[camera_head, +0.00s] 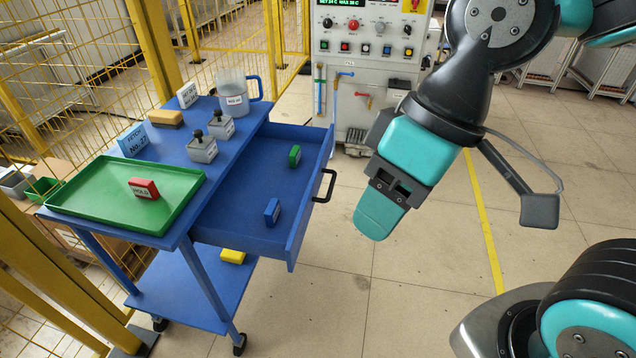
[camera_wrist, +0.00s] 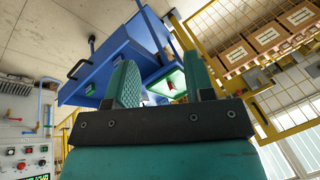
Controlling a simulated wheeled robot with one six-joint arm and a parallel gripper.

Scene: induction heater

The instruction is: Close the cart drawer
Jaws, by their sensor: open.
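The blue cart (camera_head: 163,165) stands at the left in the head view. Its drawer (camera_head: 240,205) is pulled out to the right, with a black handle (camera_head: 326,186) on its front. A green block (camera_head: 295,156) and a blue block (camera_head: 272,212) lie inside the drawer. My gripper (camera_head: 378,212) is to the right of the handle, apart from it, and looks empty. In the wrist view its two teal fingers (camera_wrist: 165,85) are spread apart. The drawer front (camera_wrist: 95,75) and its handle (camera_wrist: 79,68) also show there, upper left of the fingers.
A green tray (camera_head: 75,203) with a red block (camera_head: 144,188) sits on the cart top, beside grey weights (camera_head: 203,148), a brush (camera_head: 166,118) and a jug (camera_head: 232,97). A control cabinet (camera_head: 362,70) stands behind. Yellow fencing (camera_head: 90,60) borders the left. The floor right of the drawer is clear.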

